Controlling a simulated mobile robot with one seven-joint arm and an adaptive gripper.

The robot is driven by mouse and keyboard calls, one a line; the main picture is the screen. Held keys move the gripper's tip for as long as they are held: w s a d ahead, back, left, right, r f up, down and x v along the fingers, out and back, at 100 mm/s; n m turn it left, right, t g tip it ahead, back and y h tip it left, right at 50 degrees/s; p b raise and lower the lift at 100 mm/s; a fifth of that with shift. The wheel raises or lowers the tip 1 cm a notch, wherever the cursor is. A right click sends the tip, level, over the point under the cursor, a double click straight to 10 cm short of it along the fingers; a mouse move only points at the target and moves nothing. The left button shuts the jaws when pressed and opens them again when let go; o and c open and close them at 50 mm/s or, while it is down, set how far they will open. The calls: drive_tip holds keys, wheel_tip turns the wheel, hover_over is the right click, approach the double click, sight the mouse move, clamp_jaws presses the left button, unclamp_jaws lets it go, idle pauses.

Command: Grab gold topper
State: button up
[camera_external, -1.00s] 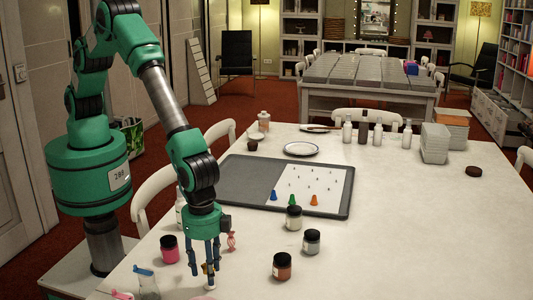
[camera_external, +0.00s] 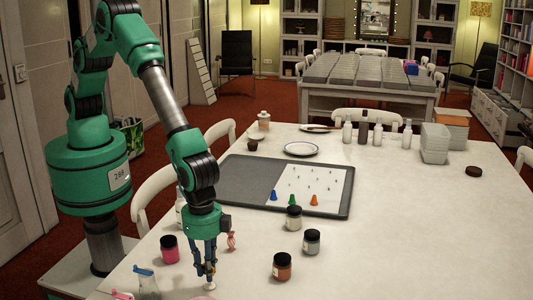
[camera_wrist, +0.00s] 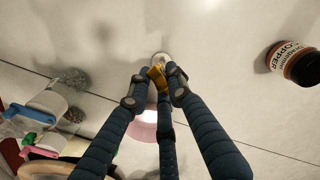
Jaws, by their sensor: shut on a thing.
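The gold topper (camera_wrist: 157,76) shows in the wrist view as a small gold piece between my dark blue fingertips. My gripper (camera_wrist: 158,80) is shut on it from several sides, and the fingers hide part of it. A small white round piece (camera_wrist: 160,58) shows just beyond the fingertips; I cannot tell whether it belongs to the topper. In the external view my gripper (camera_external: 210,274) points straight down, low over the near left part of the table.
A copper-labelled jar (camera_wrist: 298,64) stands to the right in the wrist view. A pink jar (camera_external: 169,249) and a small pink figure (camera_external: 231,240) stand close to my gripper. A clear bottle with a blue top (camera_external: 147,281) is at its left. A grey tray (camera_external: 240,185) lies behind.

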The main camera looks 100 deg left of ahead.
drive_tip(key=shift+c, duration=0.2)
wheel_tip(320, 180, up, 10)
drive_tip(key=shift+p, duration=0.85)
